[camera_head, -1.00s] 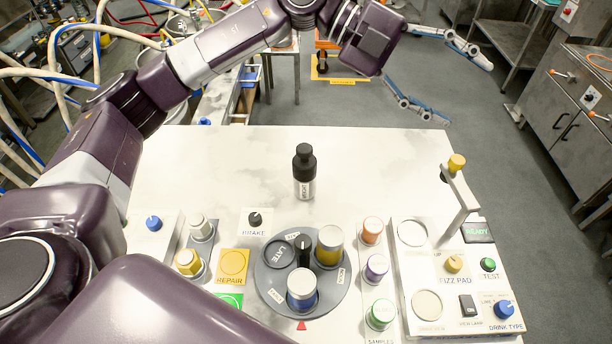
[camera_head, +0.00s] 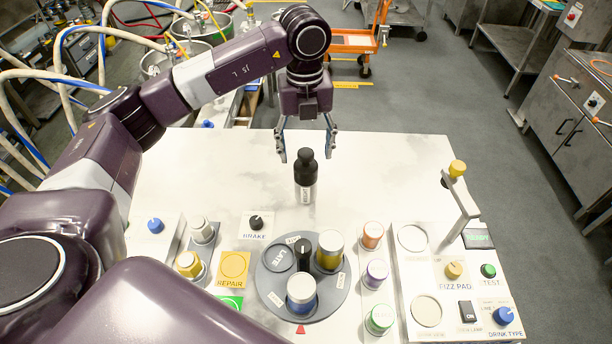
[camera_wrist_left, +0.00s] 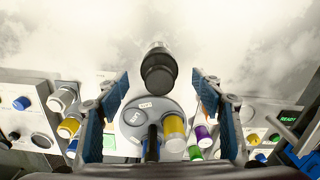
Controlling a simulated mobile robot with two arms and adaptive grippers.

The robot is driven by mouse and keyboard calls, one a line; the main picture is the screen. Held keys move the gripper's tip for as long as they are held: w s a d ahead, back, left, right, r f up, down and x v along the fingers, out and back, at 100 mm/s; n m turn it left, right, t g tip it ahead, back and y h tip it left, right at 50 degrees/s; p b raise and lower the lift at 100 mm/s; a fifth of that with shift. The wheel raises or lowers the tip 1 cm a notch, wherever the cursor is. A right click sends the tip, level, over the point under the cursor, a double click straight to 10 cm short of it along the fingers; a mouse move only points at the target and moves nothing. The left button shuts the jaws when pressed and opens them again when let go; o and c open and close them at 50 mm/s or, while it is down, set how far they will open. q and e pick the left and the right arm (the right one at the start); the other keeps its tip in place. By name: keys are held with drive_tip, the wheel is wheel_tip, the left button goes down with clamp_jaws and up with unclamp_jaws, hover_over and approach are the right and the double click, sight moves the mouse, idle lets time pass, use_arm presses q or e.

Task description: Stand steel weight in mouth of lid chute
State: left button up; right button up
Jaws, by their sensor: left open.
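The steel weight (camera_head: 305,188), a silver cylinder with a label and a black top with a knob, stands upright on the white table. My left gripper (camera_head: 307,155) is open, pointing down, its blue-padded fingers on either side of the weight's top in the picture, apparently above and behind it. In the left wrist view the weight (camera_wrist_left: 158,70) shows black end first between the open fingers (camera_wrist_left: 152,85), apart from both. I cannot make out a lid chute in either view. My right gripper is not in view.
A grey turntable (camera_head: 268,302) with cans and a black knob lies in front of the weight. Sample cans (camera_head: 376,274), a control panel (camera_head: 455,300) with a raised bracket (camera_head: 462,205), and left-side knobs surround it. The table's back right is clear.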

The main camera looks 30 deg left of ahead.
sight(306, 162)
use_arm(q)
drive_tip(key=shift+f+p, duration=0.45)
drive_tip(key=shift+f, duration=1.4)
drive_tip(key=shift+r, duration=0.1)
clamp_jaws()
